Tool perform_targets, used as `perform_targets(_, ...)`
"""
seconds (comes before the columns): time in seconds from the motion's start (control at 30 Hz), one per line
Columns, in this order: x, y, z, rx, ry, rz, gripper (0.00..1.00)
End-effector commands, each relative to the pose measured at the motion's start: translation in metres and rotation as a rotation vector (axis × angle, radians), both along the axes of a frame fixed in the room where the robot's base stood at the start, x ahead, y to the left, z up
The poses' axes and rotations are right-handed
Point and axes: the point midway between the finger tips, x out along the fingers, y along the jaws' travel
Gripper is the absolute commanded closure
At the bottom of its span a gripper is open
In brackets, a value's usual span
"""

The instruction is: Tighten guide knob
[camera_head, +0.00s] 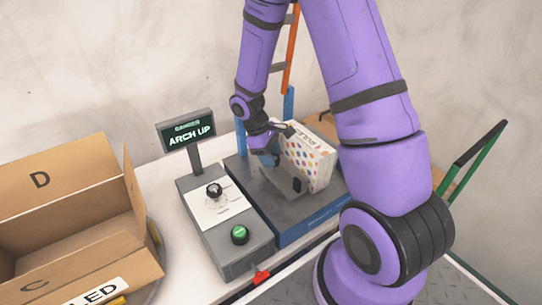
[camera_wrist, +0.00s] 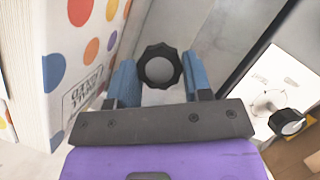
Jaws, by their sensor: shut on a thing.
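The guide knob (camera_wrist: 160,67) is black and lobed with a grey centre, seen from above in the wrist view. It sits over the grey machine bed between the two blue fingers of my gripper (camera_wrist: 157,76), which is shut on it. In the head view my gripper (camera_head: 268,156) reaches down beside the white dotted block (camera_head: 318,158) on the blue-edged machine (camera_head: 292,233). The knob is hidden there by my gripper and wrist. The dotted block (camera_wrist: 85,45) stands close to the left finger in the wrist view.
A control box left of the machine bears a black dial (camera_head: 214,190), a green button (camera_head: 240,234) and a red lever (camera_head: 261,277). A sign (camera_head: 187,130) behind reads "ARCH UP". An open cardboard box (camera_head: 45,180) is at left. A green-railed cart (camera_head: 474,150) is at right.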

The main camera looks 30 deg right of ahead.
Motion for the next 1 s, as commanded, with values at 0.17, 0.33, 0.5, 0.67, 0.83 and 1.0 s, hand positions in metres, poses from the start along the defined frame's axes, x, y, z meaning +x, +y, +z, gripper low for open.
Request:
perform_targets(0.17,0.0007,-0.0002,0.0006,-0.001,-0.002,0.001,0.47)
perform_targets(0.33,0.0005,-0.0003,0.0003,0.0,-0.001,0.0,0.29)
perform_targets(0.5,0.0003,-0.0005,0.0002,0.0,-0.001,0.003,0.29)
perform_targets(0.67,-0.0002,0.0,0.0001,-0.001,-0.001,0.063,0.29)
perform_targets(0.83,-0.0011,0.0013,0.0002,0.0,0.0,0.234,0.29)
perform_targets(1.0,-0.0021,0.0017,0.0001,0.0,0.0,0.408,0.29)
